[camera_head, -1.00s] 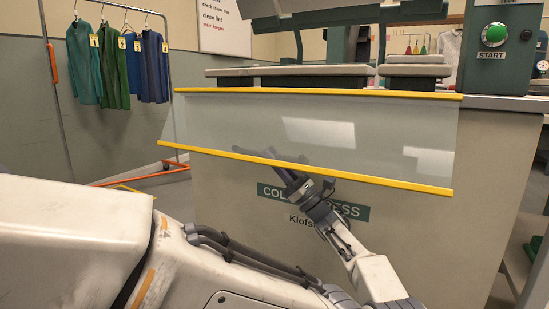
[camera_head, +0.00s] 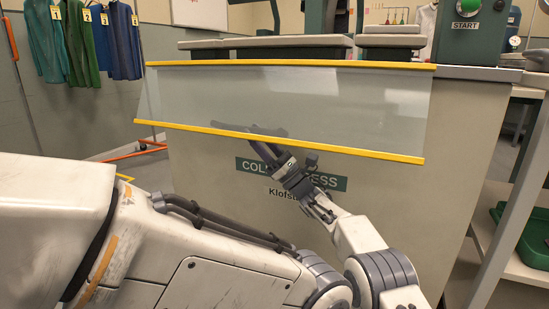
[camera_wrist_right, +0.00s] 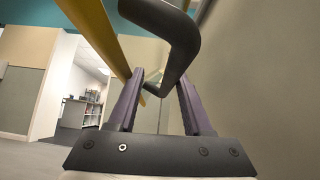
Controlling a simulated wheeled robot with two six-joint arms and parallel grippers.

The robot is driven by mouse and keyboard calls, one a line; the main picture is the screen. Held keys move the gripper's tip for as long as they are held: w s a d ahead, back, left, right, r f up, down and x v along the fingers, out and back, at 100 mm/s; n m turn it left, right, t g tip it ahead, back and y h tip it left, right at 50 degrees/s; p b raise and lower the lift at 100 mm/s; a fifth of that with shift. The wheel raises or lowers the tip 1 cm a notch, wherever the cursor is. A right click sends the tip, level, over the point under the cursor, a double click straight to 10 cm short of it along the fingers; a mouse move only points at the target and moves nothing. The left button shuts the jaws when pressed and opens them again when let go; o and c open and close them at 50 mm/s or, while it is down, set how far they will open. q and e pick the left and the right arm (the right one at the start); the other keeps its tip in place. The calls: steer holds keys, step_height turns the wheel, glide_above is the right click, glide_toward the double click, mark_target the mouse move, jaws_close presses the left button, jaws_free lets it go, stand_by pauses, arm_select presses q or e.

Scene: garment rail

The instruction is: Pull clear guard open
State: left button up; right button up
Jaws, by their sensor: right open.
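The clear guard (camera_head: 300,98) is a see-through panel with yellow bars along its top and bottom edges, hanging across the front of the press. Its lower yellow bar (camera_head: 350,150) also shows in the right wrist view (camera_wrist_right: 98,32). A dark bent handle (camera_wrist_right: 172,45) is close in front of my right gripper in that view. My right gripper (camera_head: 262,143) is under the lower bar, left of its middle. Its two purple fingers (camera_wrist_right: 160,78) are spread apart, with part of the handle between their tips. Contact cannot be told. My left gripper is out of view.
The press cabinet (camera_head: 215,185) stands behind the guard, with padded boards (camera_head: 290,45) above. A green START button (camera_head: 468,7) is at upper right. A garment rack with hanging clothes (camera_head: 85,42) is at left. A shelf with a green tray (camera_head: 535,240) is at right.

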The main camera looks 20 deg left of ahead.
steer(key=p+v, duration=0.2)
steer(key=v, duration=0.6)
steer(key=shift+d+f+p, duration=0.2)
steer(key=shift+d+p, duration=0.05)
steer(key=shift+p, duration=0.15)
